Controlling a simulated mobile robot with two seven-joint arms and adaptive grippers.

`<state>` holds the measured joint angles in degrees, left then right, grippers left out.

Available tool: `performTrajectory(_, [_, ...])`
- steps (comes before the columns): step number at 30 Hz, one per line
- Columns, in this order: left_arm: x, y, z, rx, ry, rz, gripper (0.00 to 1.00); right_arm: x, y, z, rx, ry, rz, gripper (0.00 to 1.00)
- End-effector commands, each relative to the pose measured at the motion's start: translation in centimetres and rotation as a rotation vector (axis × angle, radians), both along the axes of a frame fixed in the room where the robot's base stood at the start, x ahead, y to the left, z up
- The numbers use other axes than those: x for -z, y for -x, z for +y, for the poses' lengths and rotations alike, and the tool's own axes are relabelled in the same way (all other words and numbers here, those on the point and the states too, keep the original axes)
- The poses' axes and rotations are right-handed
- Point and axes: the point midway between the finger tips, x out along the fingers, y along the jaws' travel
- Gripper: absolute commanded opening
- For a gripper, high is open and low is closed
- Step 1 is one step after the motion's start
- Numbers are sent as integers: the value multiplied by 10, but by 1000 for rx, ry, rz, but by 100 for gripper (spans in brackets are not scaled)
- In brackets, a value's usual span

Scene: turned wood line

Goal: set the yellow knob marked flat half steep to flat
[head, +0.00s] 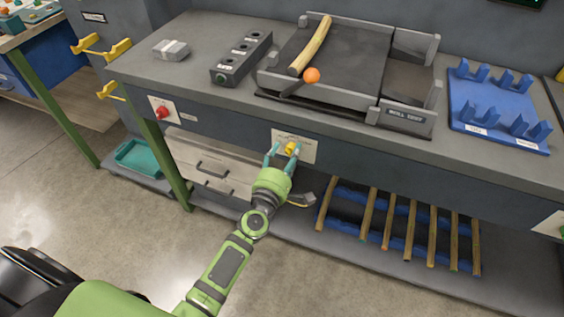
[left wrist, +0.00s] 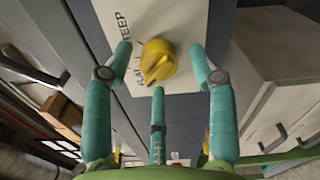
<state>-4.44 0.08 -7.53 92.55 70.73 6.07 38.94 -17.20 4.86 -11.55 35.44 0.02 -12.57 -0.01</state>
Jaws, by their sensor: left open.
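The yellow knob (head: 291,148) sits on a pale label plate (head: 309,148) on the bench's front panel. In the left wrist view the knob (left wrist: 158,62) has a raised ridge that seems to slant toward the lower left. I cannot tell for sure which mark the ridge points at. My left gripper (head: 284,153) is open in front of the plate, its teal fingers spread around the knob, with visible gaps on both sides. My right gripper is not in view.
A red knob (head: 162,113) is on the same panel to the left. Drawers (head: 211,172) are below left, and a rack of wooden rods (head: 391,232) is on the shelf below right. On the bench stand a grey tray fixture (head: 345,108) and a blue holder (head: 499,135).

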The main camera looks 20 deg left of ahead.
Motion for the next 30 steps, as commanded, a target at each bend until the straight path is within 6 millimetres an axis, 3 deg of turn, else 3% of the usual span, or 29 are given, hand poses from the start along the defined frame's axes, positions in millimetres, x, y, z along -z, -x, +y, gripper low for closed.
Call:
performTrajectory(16, [1,100,5,-1,-2,1,58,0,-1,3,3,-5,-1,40])
performTrajectory(21, [0,114,5,-3,-2,-1,58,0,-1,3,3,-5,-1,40])
performTrajectory(30, [0,116,5,-3,0,-1,58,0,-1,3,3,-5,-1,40])
